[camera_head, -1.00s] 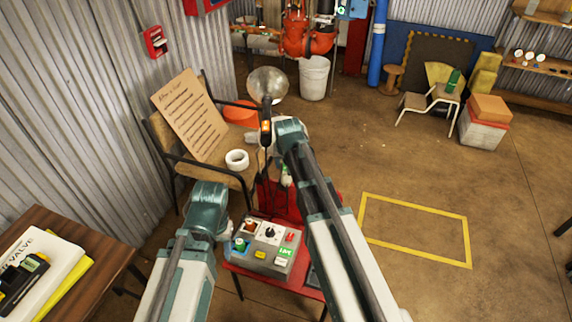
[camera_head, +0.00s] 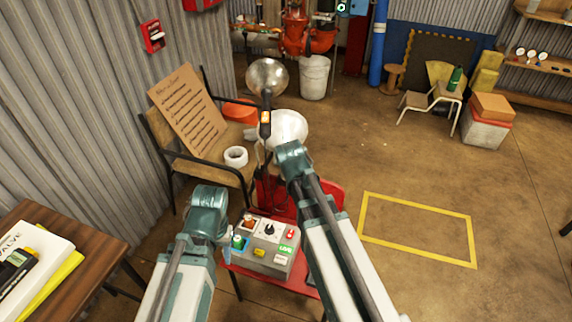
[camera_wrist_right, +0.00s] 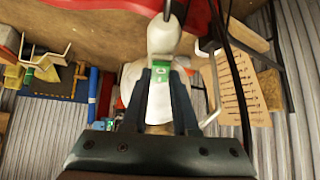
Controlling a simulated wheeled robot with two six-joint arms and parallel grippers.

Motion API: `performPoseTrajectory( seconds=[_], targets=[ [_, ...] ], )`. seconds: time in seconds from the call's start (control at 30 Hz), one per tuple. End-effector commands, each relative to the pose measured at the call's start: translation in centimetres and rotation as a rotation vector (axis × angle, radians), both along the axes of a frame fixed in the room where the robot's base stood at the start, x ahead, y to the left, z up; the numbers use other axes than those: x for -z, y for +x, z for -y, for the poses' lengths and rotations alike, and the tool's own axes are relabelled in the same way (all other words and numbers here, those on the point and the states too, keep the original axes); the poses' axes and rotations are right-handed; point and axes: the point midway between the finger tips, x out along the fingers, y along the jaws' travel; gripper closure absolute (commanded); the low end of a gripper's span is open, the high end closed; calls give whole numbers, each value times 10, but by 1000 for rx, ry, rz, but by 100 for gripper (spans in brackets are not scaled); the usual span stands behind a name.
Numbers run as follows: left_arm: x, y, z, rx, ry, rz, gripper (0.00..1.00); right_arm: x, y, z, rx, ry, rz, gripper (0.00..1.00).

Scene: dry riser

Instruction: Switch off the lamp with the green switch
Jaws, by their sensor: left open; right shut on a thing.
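A lamp (camera_head: 286,126) with a pale round reflector shows just beyond my right wrist in the head view. In the right wrist view my right gripper (camera_wrist_right: 160,90) is shut on a white body with a green switch (camera_wrist_right: 160,74) between the fingers. In the head view my right forearm hides these fingers. A second lamp (camera_head: 267,77) has a metallic dome and a black handle with an orange part. My left gripper (camera_head: 223,238) is open, low beside the control box, mostly hidden by its own wrist.
A grey control box (camera_head: 270,262) with coloured knobs stands on a red seat (camera_head: 328,196). A wooden chair (camera_head: 170,160) holds a written board (camera_head: 188,110) and a white tape roll (camera_head: 236,157). A wooden table (camera_head: 95,245) is at left. The yellow-marked floor (camera_head: 418,229) is clear.

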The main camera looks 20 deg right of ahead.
Motion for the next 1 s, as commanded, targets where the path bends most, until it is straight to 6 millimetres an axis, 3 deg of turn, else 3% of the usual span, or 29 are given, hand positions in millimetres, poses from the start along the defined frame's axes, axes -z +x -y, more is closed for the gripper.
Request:
performPoseTrajectory(
  seconds=[0.4,0.43,0.6,1.0],
  targets=[
    [5,0,0,0,0,0,50,0,-1,0,-1,-5,30,100],
    [5,0,0,0,0,0,50,0,-1,0,-1,-5,30,69],
    [5,0,0,0,0,0,50,0,-1,0,-1,-5,30,43],
    [1,0,0,0,0,0,50,-3,-3,0,-1,-5,30,43]
  ],
)
